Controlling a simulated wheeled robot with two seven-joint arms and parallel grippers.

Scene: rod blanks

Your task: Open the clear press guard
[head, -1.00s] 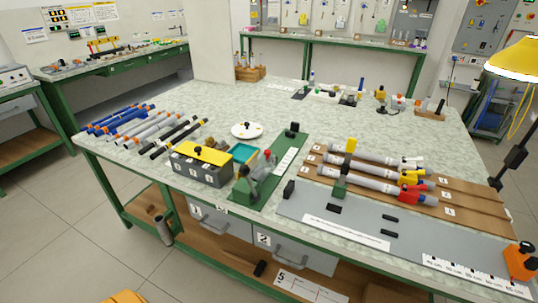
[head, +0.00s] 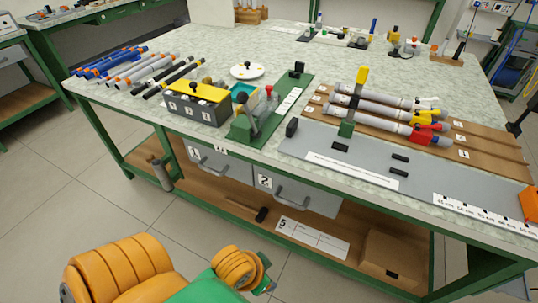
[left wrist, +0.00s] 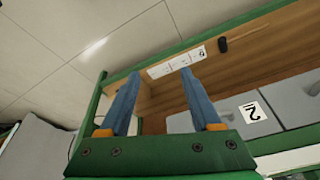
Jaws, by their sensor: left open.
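The press (head: 250,122) stands on a long green base plate (head: 292,92) on the bench, with a grey body and a red-knobbed lever (head: 269,89). I cannot make out the clear guard apart from the press at this size. My left arm comes in at the bottom of the head view, with the left gripper (head: 268,285) low in front of the bench, well away from the press. In the left wrist view the left gripper (left wrist: 159,80) has its two blue fingers wide apart, with nothing between them. My right gripper is not in view.
Capped rods (head: 375,112) lie on brown racks to the right, behind a grey board (head: 325,143). Drawers (head: 298,193) and a lower shelf (head: 338,222) lie beneath the bench top.

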